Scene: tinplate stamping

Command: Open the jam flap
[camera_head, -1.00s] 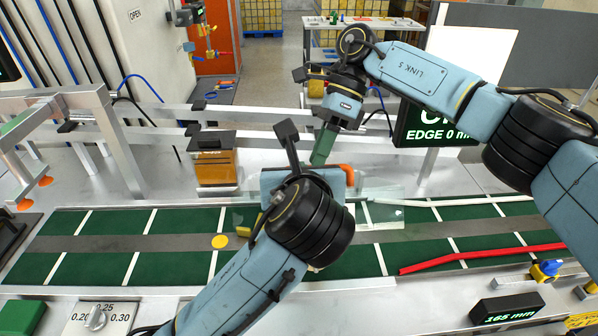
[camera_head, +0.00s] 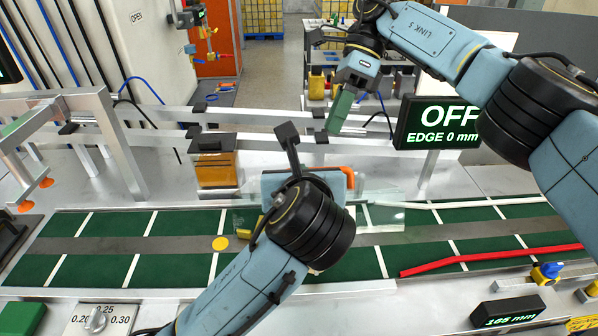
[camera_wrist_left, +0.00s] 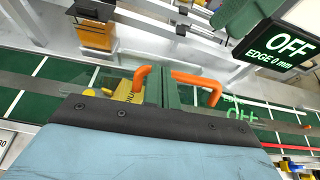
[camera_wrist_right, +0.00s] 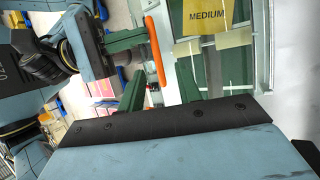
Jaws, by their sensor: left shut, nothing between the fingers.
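The jam flap (camera_head: 384,214) looks like a clear panel over the green conveyor; my left arm hides part of it, and I cannot tell its tilt. Its orange handle (camera_head: 348,174) shows beside my left wrist, and in the left wrist view (camera_wrist_left: 200,80) it runs behind my fingers. My left gripper (camera_wrist_left: 161,80) is shut and empty, with its green fingers at the handle; contact is unclear. My right gripper (camera_head: 334,126) is raised behind the conveyor, apart from the handle. Its fingers stand apart and empty in the right wrist view (camera_wrist_right: 158,80).
The green conveyor (camera_head: 115,252) carries a yellow disc (camera_head: 220,243). A red bar (camera_head: 480,259) lies to the right. A display (camera_head: 437,124) reads OFF, EDGE 0 mm. An amber block (camera_head: 215,170) stands behind the belt. A yellow MEDIUM card (camera_wrist_right: 207,17) shows in the right wrist view.

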